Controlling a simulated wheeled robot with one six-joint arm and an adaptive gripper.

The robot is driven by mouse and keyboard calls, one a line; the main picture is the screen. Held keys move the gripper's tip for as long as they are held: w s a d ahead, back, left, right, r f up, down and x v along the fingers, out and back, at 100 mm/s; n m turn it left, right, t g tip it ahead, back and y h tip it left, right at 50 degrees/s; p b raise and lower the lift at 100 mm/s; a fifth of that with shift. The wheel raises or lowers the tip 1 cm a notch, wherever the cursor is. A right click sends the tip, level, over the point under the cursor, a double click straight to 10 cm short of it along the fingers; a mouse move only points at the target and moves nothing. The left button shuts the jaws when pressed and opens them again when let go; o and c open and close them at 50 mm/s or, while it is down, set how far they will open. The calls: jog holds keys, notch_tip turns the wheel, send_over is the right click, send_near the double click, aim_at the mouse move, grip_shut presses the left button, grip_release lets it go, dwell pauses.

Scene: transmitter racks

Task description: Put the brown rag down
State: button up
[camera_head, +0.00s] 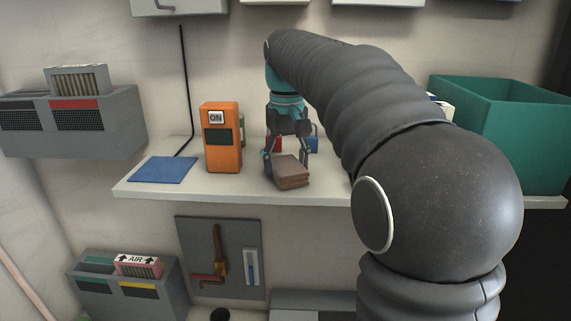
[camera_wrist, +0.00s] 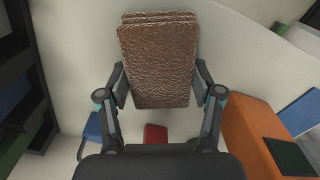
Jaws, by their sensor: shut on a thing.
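The brown rag (camera_head: 291,172) is a folded, layered block at the front of the white shelf, in the middle of the head view. In the wrist view the rag (camera_wrist: 160,60) shows its rough brown face between the two fingers. My gripper (camera_head: 285,168) points down and is shut on the rag. In the wrist view the fingers (camera_wrist: 162,95) press on its two sides. The rag is at or just above the shelf surface (camera_head: 225,188); I cannot tell whether it touches.
An orange device (camera_head: 222,152) marked ON stands left of the rag, with a blue mat (camera_head: 162,169) farther left. A red item (camera_head: 275,144) and a blue item (camera_head: 312,145) stand behind my gripper. A green bin (camera_head: 500,140) is at the right. Shelf between mat and device is narrow.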

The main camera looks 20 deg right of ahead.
aim_at(286, 164)
jog(key=shift+f, duration=0.1)
jog(key=o, duration=1.1)
notch_tip(286, 164, up, 12)
jog(key=p, duration=0.3)
jog(key=s+f+t, duration=0.5)
jog(key=s+f, duration=1.8)
jog(key=shift+s+m+t, duration=0.25)
jog(key=shift+m+t, duration=0.05)
jog(key=shift+m, duration=0.1)
